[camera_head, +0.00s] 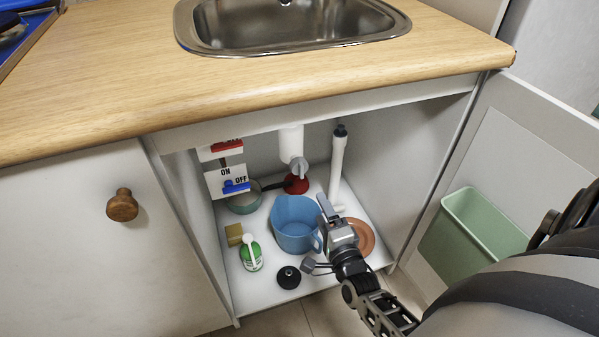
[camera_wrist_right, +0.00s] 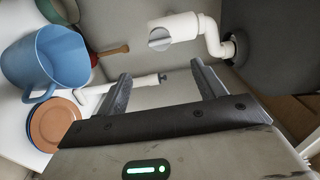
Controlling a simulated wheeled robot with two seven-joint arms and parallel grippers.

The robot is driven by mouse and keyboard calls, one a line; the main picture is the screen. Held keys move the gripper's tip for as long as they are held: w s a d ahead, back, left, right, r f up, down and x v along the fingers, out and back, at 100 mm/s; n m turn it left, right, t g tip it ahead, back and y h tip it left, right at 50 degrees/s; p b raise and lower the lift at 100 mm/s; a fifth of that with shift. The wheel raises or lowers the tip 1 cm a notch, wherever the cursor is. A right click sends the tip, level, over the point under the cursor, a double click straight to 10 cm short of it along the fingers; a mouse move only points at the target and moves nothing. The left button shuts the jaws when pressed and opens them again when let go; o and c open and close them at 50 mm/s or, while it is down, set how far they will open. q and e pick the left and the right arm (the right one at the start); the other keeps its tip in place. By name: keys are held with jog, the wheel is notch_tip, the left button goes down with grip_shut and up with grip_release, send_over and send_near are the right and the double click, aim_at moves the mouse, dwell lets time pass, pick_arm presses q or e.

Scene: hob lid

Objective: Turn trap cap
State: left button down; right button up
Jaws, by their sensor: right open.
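The trap cap (camera_head: 299,167) is a grey round cap on the lower end of the white drain trap (camera_head: 291,143) under the sink. In the right wrist view the cap (camera_wrist_right: 160,39) shows as a grey disc on the white pipe, beyond the fingertips and apart from them. My right gripper (camera_head: 333,222) is inside the cabinet, below and to the right of the cap, in front of the blue jug. Its two fingers (camera_wrist_right: 158,75) are spread with nothing gripped between them. My left gripper is in neither view.
A blue jug (camera_head: 294,222) and an orange plate (camera_head: 361,238) sit near my right gripper. A green bottle (camera_head: 250,252), sponge (camera_head: 234,235) and black stopper (camera_head: 288,277) are in front. A green bin (camera_head: 470,235) hangs on the open door.

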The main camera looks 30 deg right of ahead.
aim_at(302, 173)
jog(key=b+x, duration=0.3)
jog(key=x, duration=0.9)
jog(key=shift+w+d, duration=0.1)
jog(key=shift+w, duration=0.55)
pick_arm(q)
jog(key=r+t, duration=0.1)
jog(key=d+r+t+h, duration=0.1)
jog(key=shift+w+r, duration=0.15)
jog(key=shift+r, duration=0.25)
pick_arm(e)
jog(key=shift+w, duration=0.1)
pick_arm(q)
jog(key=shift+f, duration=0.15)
pick_arm(e)
jog(key=c, duration=1)
